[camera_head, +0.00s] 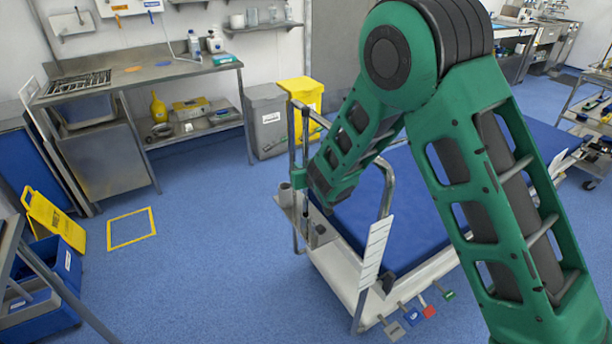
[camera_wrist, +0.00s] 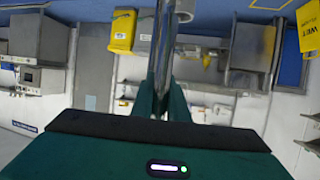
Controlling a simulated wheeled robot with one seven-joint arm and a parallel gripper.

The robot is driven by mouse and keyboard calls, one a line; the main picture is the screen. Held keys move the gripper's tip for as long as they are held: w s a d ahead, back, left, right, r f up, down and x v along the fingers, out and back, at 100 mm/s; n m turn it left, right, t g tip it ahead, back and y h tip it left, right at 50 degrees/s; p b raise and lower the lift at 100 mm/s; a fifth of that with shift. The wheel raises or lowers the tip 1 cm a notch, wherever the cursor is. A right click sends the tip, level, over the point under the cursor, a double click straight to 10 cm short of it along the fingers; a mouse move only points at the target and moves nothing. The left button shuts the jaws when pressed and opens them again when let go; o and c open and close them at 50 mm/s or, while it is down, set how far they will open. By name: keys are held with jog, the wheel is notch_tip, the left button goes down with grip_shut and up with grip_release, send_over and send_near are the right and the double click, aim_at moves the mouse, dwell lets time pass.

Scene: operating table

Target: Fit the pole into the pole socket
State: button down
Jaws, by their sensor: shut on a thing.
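My gripper is shut on the pole (camera_wrist: 162,45), a shiny metal rod that stands between its two green fingers (camera_wrist: 163,101) in the wrist view. In the head view, my green arm reaches down to the near-left end of the blue-topped trolley bed (camera_head: 420,215), and the fingertips are hard to make out. A small grey upright cylinder (camera_head: 285,194) sits on the bed's end ledge, left of my wrist. It may be the pole socket, but I cannot tell for certain.
Metal end rails (camera_head: 388,190) rise from the bed close to my arm. Grey (camera_head: 268,120) and yellow (camera_head: 302,93) bins stand behind it. A steel workbench (camera_head: 130,75) lines the back wall. A yellow floor sign (camera_head: 54,218) stands at left. The blue floor between is clear.

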jog(key=f, duration=0.3)
jog(key=shift+s+d+f, duration=0.1)
jog(key=shift+s+f, duration=0.15)
jog(key=c, duration=1.7)
grip_release()
jog(key=shift+w, duration=0.1)
jog(key=shift+r, duration=0.2)
